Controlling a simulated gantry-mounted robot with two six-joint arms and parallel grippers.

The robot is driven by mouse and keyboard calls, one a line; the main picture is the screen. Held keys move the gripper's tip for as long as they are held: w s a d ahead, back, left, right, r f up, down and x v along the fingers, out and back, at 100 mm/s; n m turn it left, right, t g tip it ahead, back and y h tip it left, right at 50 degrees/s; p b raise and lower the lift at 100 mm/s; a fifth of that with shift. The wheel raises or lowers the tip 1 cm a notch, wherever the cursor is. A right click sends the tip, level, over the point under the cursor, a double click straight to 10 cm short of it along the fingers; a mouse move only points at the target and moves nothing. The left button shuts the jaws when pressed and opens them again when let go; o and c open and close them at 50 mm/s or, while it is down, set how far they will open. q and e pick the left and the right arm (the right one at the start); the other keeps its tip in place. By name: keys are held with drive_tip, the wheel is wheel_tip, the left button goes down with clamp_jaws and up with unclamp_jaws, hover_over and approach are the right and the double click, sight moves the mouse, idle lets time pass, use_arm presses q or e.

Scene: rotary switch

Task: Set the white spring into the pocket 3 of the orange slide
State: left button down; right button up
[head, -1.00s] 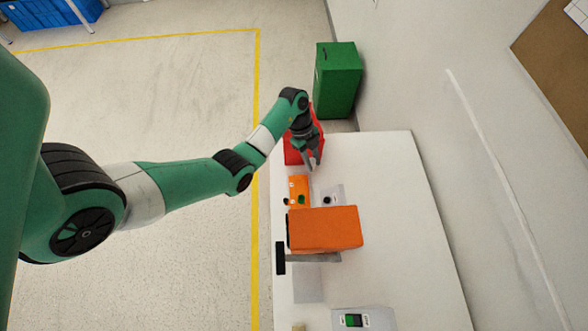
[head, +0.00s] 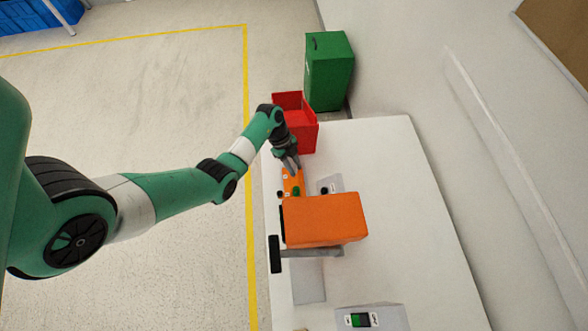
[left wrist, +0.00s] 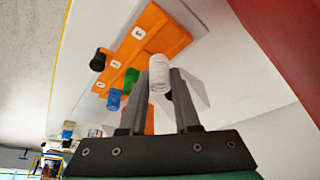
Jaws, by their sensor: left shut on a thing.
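The white spring (left wrist: 158,72) is upright between the fingertips of my left gripper (left wrist: 158,90), which is shut on it. In the head view my left gripper (head: 290,166) is over the far end of the orange slide (head: 292,183), and the spring is too small to make out. In the left wrist view the orange slide (left wrist: 160,32) has several white number labels, too small to read surely. A green spring (left wrist: 131,77) and a blue spring (left wrist: 113,99) are by its lower part. I cannot tell whether the white spring touches the slide. My right gripper is not in view.
A black knob (left wrist: 98,61) is beside the slide. A large orange block (head: 325,220) stands close on the near side. A red bin (head: 300,135) is behind the gripper. The right part of the white table (head: 400,190) is clear.

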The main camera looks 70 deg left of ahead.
use_arm(q)
drive_tip(key=shift+f+b, duration=0.5)
drive_tip(key=shift+f, duration=1)
drive_tip(key=shift+f, duration=0.15)
drive_tip(key=c, duration=0.6)
unclamp_jaws()
drive_tip(key=shift+s, duration=0.15)
drive_tip(key=shift+c, duration=0.2)
drive_tip(key=shift+r, duration=0.2)
drive_tip(key=p+v, duration=0.4)
drive_tip(key=v, duration=0.8)
